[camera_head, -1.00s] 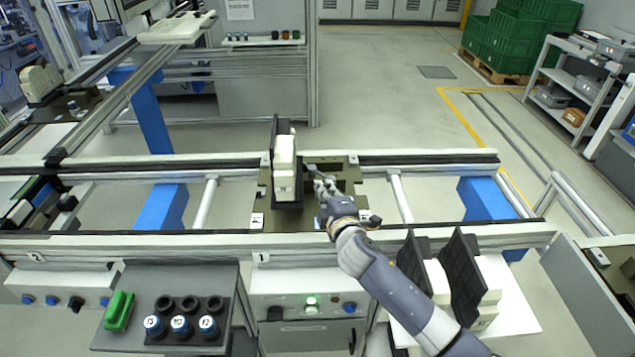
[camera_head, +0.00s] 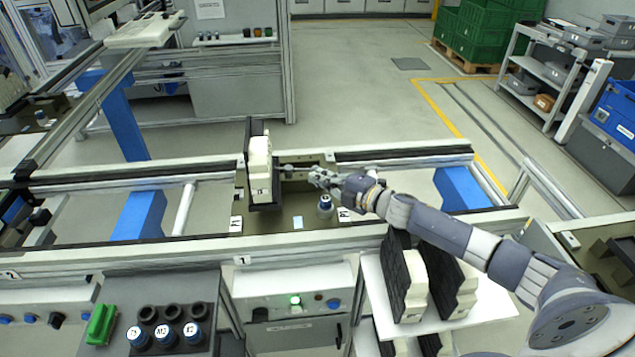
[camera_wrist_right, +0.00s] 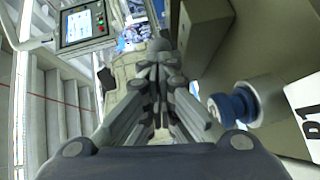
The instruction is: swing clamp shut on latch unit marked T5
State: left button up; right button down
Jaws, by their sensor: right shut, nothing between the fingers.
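A fixture plate (camera_head: 283,222) on the conveyor rails carries a tall white part (camera_head: 260,165) with a black backing, standing upright. A small post with a blue cap (camera_head: 325,203) stands at the plate's right side; its blue knob also shows in the wrist view (camera_wrist_right: 232,108), right of my fingers. I cannot read T5 on the plate or tell the clamp's state. My right gripper (camera_head: 316,177) is above the plate's right part, behind the blue-capped post. Its fingers are together and empty, also in the wrist view (camera_wrist_right: 158,62). My left gripper is out of view.
More black-and-white parts (camera_head: 405,280) stand on a white shelf at front right. The rails (camera_head: 400,163) run left and right of the plate.

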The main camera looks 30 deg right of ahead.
jog(key=shift+w+d, duration=0.2)
jog(key=shift+d, duration=0.05)
jog(key=shift+w+d+b, duration=0.3)
jog(key=shift+w+d, duration=0.05)
jog(key=shift+d, duration=0.25)
dwell(1.1)
dwell(0.9)
